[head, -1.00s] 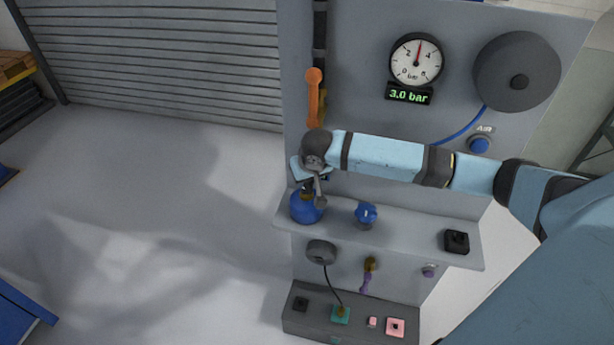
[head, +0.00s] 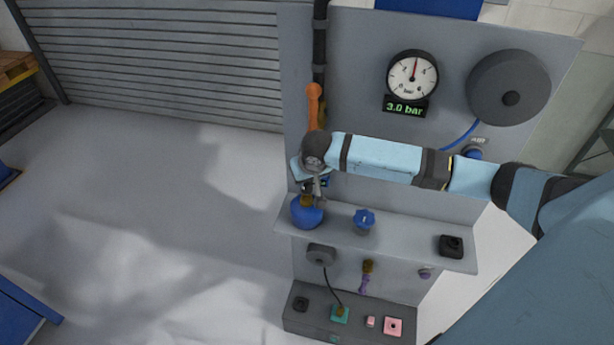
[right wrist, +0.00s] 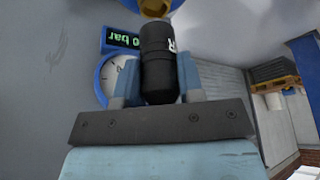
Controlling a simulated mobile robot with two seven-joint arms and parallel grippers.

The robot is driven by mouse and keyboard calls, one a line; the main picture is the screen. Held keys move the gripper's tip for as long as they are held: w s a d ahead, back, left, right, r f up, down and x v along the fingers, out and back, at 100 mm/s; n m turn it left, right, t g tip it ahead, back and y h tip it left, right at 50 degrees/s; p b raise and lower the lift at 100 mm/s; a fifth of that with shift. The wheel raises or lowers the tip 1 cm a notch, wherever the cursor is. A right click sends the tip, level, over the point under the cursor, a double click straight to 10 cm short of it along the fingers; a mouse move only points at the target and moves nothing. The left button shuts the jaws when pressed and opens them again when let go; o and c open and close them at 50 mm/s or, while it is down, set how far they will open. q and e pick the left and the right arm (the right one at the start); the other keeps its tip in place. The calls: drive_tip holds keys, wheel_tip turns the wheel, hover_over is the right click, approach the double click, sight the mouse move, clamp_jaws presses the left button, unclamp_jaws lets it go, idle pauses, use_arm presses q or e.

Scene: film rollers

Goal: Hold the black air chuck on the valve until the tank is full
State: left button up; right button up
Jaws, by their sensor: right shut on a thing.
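The blue tank (head: 307,213) sits on the left part of the grey shelf, with a brass valve (head: 306,201) on top. My right gripper (head: 314,187) is just above it, largely hidden by my wrist. In the right wrist view its jaws are shut on the black air chuck (right wrist: 158,62). A brass part (right wrist: 154,6) shows at the far end of the chuck; whether it is seated on the valve cannot be made out. The round gauge (head: 412,77) has its needle near upright, and the green display (head: 405,107) reads 3.0 bar. My left gripper is not in view.
A blue knob (head: 364,220) and a black switch box (head: 451,246) are on the shelf (head: 410,248). An orange lever (head: 314,103) is on the pipe at left. A dark reel (head: 509,91) is on the panel. The floor at left is clear.

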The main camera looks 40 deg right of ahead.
drive_tip(key=s+a+p, duration=0.4)
drive_tip(key=s+a, duration=0.2)
drive_tip(key=a, duration=0.1)
drive_tip(key=shift+s+a+p, duration=0.25)
drive_tip(key=shift+a+p, duration=0.05)
drive_tip(key=shift+p, duration=0.1)
idle(0.4)
